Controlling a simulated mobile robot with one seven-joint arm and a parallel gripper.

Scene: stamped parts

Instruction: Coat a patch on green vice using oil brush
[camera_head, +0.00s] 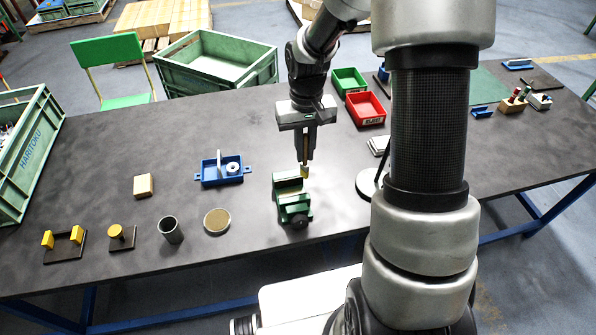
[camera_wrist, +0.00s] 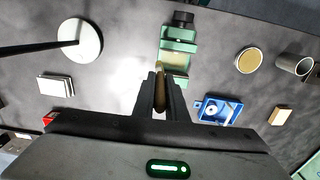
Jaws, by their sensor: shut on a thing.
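The green vice (camera_head: 291,196) stands on the dark table near its front edge. It also shows at the top middle of the wrist view (camera_wrist: 178,45), with a tan patch (camera_wrist: 176,72) on it. My gripper (camera_head: 306,150) is shut on the oil brush (camera_head: 305,170), which hangs down from the fingers with its tip at the back end of the vice. In the wrist view the brush (camera_wrist: 160,92) shows between the two fingers, its tip over or close to the vice. I cannot tell whether the tip touches it.
Left of the vice are a blue holder (camera_head: 222,172), a round tin (camera_head: 217,220), a dark cup (camera_head: 171,230) and a wooden block (camera_head: 143,186). Red (camera_head: 366,108) and green (camera_head: 349,80) bins stand behind. A round white base (camera_wrist: 80,40) and white stack (camera_wrist: 55,85) lie beside the vice.

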